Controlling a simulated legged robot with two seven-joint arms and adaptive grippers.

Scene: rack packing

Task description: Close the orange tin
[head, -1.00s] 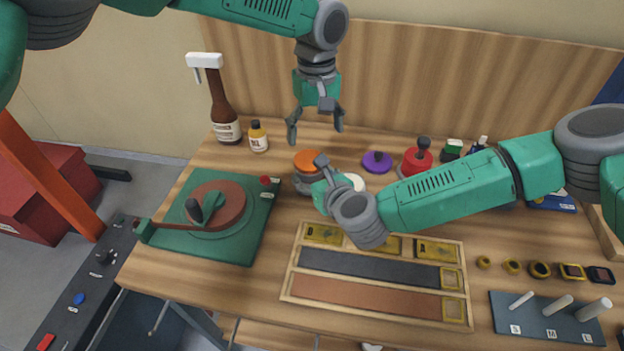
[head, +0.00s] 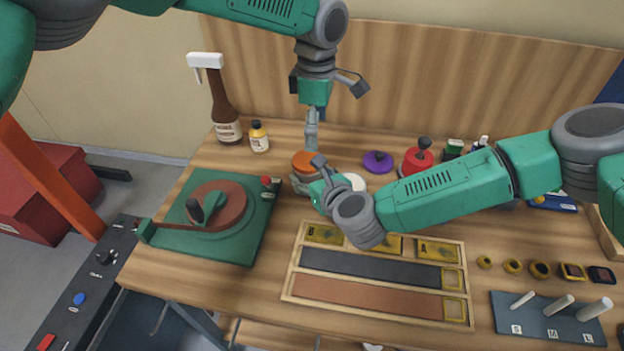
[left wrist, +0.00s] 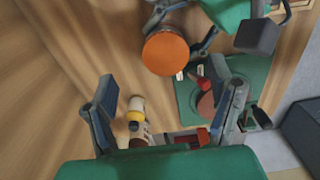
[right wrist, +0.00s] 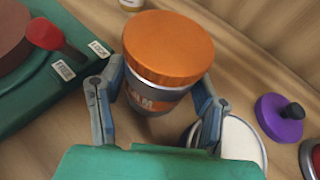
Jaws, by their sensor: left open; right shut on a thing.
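The orange tin (right wrist: 155,95) stands upright on the table, grey and labelled. Its orange lid (head: 308,163) rests on top, with a silver rim showing just beneath it in the right wrist view. I cannot tell whether the lid is pressed fully down. My right gripper (right wrist: 155,100) is shut on the orange tin, one finger on each side of its body below the lid. My left gripper (head: 311,145) is open and empty, pointing down above the lid; its fingers look edge-on in the head view. In the left wrist view the lid (left wrist: 165,53) lies beyond its spread fingers.
A white-topped tin (right wrist: 240,140) stands close beside the right gripper. A purple lid with a black knob (head: 378,161) and a red knobbed item (head: 417,160) lie to the right. The green turntable (head: 250,222) is to the left, with bottles (head: 259,138) behind.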

